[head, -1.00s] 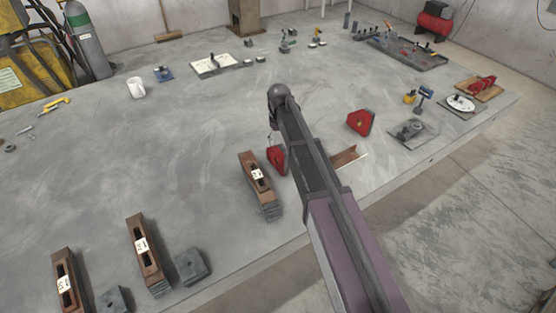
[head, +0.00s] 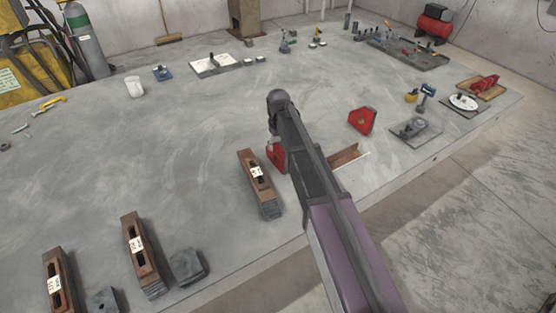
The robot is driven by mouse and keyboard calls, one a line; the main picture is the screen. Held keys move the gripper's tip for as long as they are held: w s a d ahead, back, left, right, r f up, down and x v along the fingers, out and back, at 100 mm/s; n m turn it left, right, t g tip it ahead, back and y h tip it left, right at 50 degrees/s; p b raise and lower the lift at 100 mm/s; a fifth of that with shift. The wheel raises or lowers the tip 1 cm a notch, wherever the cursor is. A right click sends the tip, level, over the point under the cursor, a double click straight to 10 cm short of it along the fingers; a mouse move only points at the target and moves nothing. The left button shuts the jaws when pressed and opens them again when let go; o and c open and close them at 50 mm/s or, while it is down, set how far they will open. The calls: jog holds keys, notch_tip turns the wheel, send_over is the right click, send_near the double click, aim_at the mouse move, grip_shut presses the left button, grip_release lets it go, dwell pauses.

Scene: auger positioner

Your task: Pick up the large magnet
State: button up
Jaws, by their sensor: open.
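Two red magnets with dark edges are on the grey table in the head view. One red magnet (head: 361,121) stands in full view to the right of my arm. The other red magnet (head: 275,156) is to the left of my arm, partly covered by it, beside a brown clamp block. The right one looks larger, though the left one is partly hidden. My arm reaches in from the lower right, its dark end above the table between the two magnets. My gripper is hidden behind that end, so its fingers and any contact cannot be seen.
A brown slotted block (head: 258,184) stands left of the near magnet. A brown angle piece (head: 344,156) lies right of the arm.

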jog(key=shift+f+b, duration=0.35)
jog(key=shift+f, duration=0.2)
jog(key=shift+c, duration=0.2)
grip_shut()
